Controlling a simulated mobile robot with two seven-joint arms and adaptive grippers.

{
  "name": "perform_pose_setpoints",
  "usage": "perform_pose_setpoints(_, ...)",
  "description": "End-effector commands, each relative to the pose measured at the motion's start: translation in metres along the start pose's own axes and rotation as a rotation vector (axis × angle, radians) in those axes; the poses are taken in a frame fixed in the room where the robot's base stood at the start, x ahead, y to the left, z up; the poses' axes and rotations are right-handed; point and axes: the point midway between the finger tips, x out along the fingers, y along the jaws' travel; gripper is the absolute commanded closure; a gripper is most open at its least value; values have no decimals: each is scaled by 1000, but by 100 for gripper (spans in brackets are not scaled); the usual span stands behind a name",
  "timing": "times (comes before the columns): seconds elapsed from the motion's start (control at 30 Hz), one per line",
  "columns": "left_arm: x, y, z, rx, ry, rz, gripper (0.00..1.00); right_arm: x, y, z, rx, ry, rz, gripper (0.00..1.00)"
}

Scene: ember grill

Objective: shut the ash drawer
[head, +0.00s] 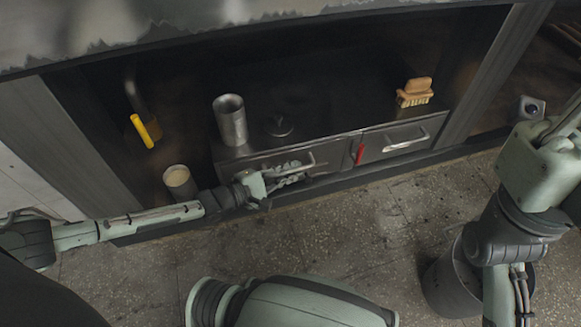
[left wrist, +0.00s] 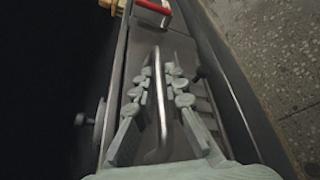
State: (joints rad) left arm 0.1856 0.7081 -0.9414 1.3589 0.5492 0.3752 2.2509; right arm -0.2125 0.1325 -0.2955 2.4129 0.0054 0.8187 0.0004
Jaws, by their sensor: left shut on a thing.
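My left gripper (head: 288,177) is at the left one of two drawers (head: 335,161) in the low metal cabinet. Its pale green fingers, also in the left wrist view (left wrist: 156,88), are shut on that drawer's bar handle (left wrist: 161,125), one finger on each side. The handle's right end (head: 312,161) shows past the fingers in the head view. The arm and gripper cover much of this drawer's front, and I cannot tell how far out it stands. My right gripper is outside both views; only parts of the right arm show.
The right drawer has a bar handle (head: 407,141); a red piece (head: 360,153) sits beside it. On the cabinet stand a metal cylinder (head: 230,119) and a wooden brush (head: 414,93). A small pot (head: 180,182) stands left. A dark bucket (head: 449,284) stands on the open floor.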

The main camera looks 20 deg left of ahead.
Motion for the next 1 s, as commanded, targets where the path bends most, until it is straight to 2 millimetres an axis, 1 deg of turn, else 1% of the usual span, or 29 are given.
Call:
perform_pose_setpoints(0.03,1,6,-7,2,13,5,100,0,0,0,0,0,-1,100)
perform_pose_setpoints(0.07,1,6,-7,3,13,5,100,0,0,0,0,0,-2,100)
perform_pose_setpoints(0.1,1,6,-7,3,13,6,84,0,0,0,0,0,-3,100)
perform_pose_setpoints(0.23,1,6,-6,3,10,5,68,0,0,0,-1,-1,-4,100)
perform_pose_setpoints(0.53,0,3,-4,1,7,3,68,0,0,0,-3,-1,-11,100)
perform_pose_setpoints(0.63,-7,2,-4,1,7,1,68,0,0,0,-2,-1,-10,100)
perform_pose_setpoints(0.77,-28,2,-4,2,7,0,68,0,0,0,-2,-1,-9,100)
perform_pose_setpoints(1.0,-80,2,-4,2,9,0,68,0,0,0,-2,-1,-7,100)
